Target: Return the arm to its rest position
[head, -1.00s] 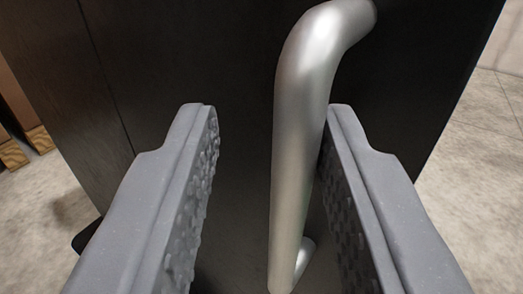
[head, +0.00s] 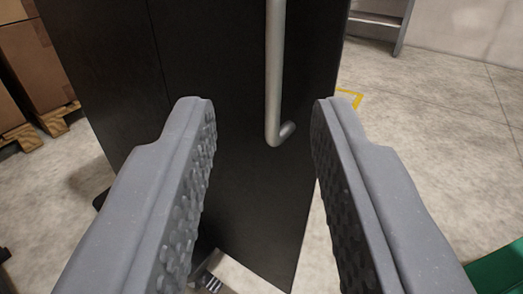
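My gripper (head: 262,110) is open and empty in the head view, its two grey fingers with studded inner pads wide apart. Beyond the fingertips stands a tall black cabinet (head: 235,190). A silver bar handle (head: 275,75) runs down its front and bends back into the panel at its lower end. The handle shows between the fingers, farther off, and does not touch them. The top of the cabinet and of the handle is out of view.
Cardboard boxes (head: 38,60) sit on wooden pallets (head: 20,140) at the left. A grey metal frame (head: 378,25) and a yellow floor marking (head: 350,96) lie behind at the right. A green object (head: 500,272) shows at the lower right. Concrete floor (head: 430,130) is clear at the right.

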